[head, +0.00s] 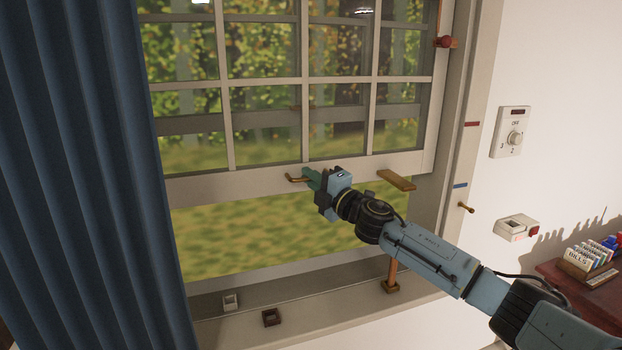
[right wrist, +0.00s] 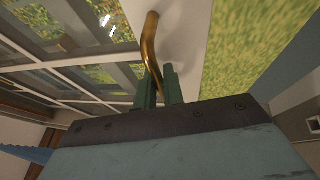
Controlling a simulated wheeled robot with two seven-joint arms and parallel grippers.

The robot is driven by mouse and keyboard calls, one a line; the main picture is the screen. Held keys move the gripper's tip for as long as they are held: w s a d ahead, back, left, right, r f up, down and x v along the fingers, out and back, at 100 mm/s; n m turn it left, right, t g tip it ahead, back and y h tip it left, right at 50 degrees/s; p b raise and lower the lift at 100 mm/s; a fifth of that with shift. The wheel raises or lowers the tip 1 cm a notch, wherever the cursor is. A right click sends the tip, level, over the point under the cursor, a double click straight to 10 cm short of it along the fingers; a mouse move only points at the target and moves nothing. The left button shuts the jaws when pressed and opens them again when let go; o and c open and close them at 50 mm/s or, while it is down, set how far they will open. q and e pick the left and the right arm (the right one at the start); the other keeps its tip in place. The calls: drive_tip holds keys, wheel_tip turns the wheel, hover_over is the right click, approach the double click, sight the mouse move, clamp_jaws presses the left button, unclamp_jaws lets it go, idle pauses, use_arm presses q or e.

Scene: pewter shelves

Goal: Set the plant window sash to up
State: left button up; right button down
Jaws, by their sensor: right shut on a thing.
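The window sash (head: 240,182) is a pale grey frame with several panes. Its bottom rail is raised well above the sill, with an open gap below it. A brass lift handle (head: 295,179) is on the bottom rail, and a second flat brass handle (head: 396,180) is further right. My right gripper (head: 312,179) is shut on the left brass handle. In the right wrist view the green fingertips (right wrist: 160,88) close around the curved brass handle (right wrist: 149,45). My left gripper is not in view.
A blue curtain (head: 90,180) hangs at the left. A brass prop (head: 391,275) stands on the sill (head: 340,307), near small blocks. Red (head: 472,124) and blue (head: 460,185) marks and a brass peg (head: 466,208) are on the right jamb. A desk (head: 580,285) stands at the right.

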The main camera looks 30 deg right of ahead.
drive_tip(key=shift+f, duration=0.15)
drive_tip(key=c, duration=1.5)
unclamp_jaws()
drive_tip(key=shift+d, duration=0.1)
drive_tip(key=shift+s, duration=0.1)
drive_tip(key=b+v, duration=0.2)
drive_tip(key=v, duration=1.1)
drive_tip(key=shift+s+b, duration=0.15)
drive_tip(key=shift+b, duration=0.25)
